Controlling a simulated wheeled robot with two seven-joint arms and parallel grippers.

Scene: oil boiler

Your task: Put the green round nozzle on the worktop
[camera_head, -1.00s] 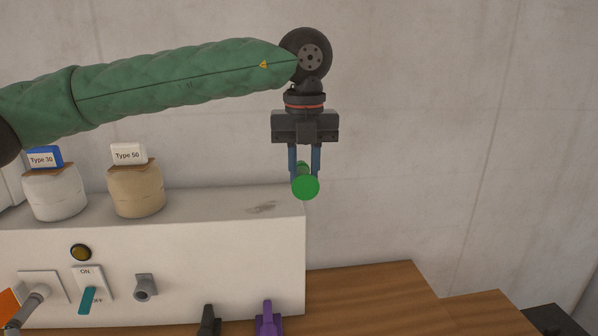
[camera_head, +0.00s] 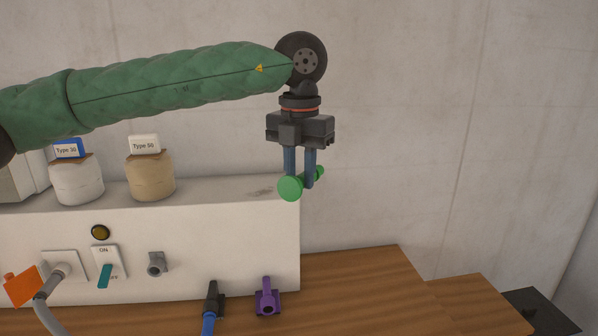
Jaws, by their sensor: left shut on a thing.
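My left gripper (camera_head: 300,178) points down and is shut on the green round nozzle (camera_head: 290,188). The nozzle's round green face looks toward me, and its narrower end shows behind the fingers to the right. They are in front of the right end of the white boiler box, at about the height of its top edge. The wooden worktop (camera_head: 350,279) runs below and to the right of the box. My right gripper is not in view.
The white box (camera_head: 220,225) carries two jars, Type 30 (camera_head: 77,180) and Type 50 (camera_head: 151,177). Its front has an ON switch (camera_head: 106,265) and a grey socket (camera_head: 156,263). A black nozzle (camera_head: 213,300) and a purple nozzle (camera_head: 267,297) are at its foot. The worktop's right part is clear.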

